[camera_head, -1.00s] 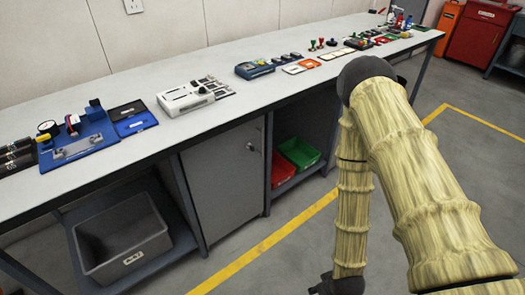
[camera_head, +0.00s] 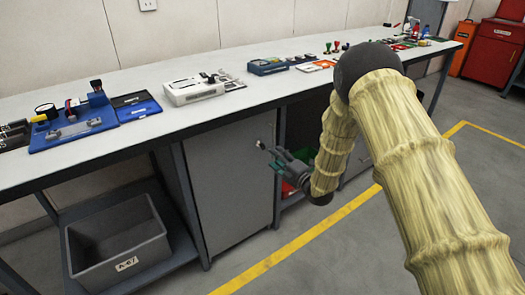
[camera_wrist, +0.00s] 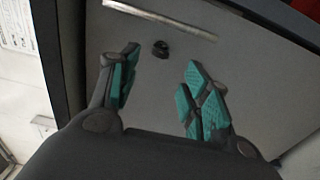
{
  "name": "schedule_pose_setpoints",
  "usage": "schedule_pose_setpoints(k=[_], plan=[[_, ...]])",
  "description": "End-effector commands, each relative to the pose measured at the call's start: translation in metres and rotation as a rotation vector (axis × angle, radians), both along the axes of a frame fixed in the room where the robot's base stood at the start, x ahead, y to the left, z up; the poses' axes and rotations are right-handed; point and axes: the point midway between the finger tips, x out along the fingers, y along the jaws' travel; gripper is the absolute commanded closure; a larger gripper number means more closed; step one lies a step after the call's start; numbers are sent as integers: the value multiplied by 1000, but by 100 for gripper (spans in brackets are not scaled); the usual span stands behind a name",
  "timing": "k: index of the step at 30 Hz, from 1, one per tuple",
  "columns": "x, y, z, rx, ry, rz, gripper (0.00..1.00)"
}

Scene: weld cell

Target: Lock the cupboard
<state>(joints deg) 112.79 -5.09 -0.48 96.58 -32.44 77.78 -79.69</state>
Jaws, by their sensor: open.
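The cupboard (camera_head: 228,190) is a grey door under the workbench, and it looks closed. In the wrist view its flat grey door (camera_wrist: 245,65) fills the middle. A small dark knob-like lock part (camera_wrist: 160,49) sticks out of the door, below a pale metal bar handle (camera_wrist: 160,17). My gripper (camera_head: 267,152) is in front of the door's upper right part. In the wrist view my gripper (camera_wrist: 162,62) is open and empty, with teal pads on both fingers. The lock part shows between and just beyond the fingertips, apart from them. In the head view the gripper hides the lock area.
The workbench top (camera_head: 140,85) above carries several tools, including a white device (camera_head: 193,90) and a blue fixture (camera_head: 75,128). A grey bin (camera_head: 115,240) sits on the open shelf left of the cupboard. The floor in front is clear.

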Motion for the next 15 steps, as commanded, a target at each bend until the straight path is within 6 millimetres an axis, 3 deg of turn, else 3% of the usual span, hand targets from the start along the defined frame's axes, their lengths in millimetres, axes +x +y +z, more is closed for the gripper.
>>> schedule_pose_setpoints(k=[15], plan=[[62,45,-1,3,4,-2,52]])
